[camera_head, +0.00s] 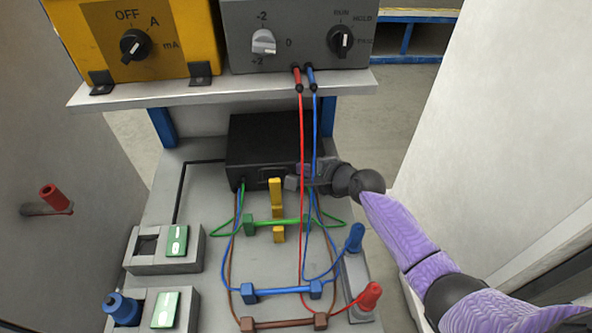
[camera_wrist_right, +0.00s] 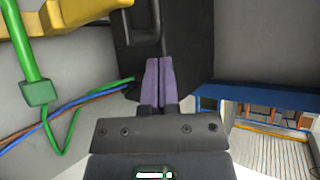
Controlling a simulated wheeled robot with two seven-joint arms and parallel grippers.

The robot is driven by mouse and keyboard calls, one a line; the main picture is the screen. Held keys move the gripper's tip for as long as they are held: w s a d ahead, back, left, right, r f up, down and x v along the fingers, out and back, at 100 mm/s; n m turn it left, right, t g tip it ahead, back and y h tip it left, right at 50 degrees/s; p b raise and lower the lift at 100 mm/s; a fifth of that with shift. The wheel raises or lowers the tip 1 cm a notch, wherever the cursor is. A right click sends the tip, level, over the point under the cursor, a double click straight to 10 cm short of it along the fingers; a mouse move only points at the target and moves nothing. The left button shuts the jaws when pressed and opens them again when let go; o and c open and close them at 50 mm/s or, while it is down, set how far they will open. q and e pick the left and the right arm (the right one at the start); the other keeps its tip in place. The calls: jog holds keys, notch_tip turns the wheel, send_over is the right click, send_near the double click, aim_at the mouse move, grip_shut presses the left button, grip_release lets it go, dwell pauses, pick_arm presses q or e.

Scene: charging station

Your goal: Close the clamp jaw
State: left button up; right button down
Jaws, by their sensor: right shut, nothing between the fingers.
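The yellow clamp (camera_head: 275,191) sits at the middle of the green bar (camera_head: 296,222), in front of the black box. One tall yellow part stands up behind the bar and a short yellow part shows in front of it. Whether the jaw touches the bar I cannot tell. In the right wrist view a yellow piece (camera_wrist_right: 75,12) crosses the upper left, cut off by the edge. My right gripper (camera_head: 294,177) is to the right of the clamp's upper part, close to the black box; its purple fingers (camera_wrist_right: 158,65) are together and empty. My left gripper is out of view.
The black box (camera_head: 262,135) with a handle stands at the back under a shelf (camera_head: 225,88) carrying two meters. Red and blue leads hang down past my right gripper. Blue and brown bars (camera_head: 283,291) lie in front. Switch blocks (camera_head: 200,250) stand at left.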

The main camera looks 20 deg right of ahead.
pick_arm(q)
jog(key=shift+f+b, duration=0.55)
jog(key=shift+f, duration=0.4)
pick_arm(e)
jog(key=x, duration=0.3)
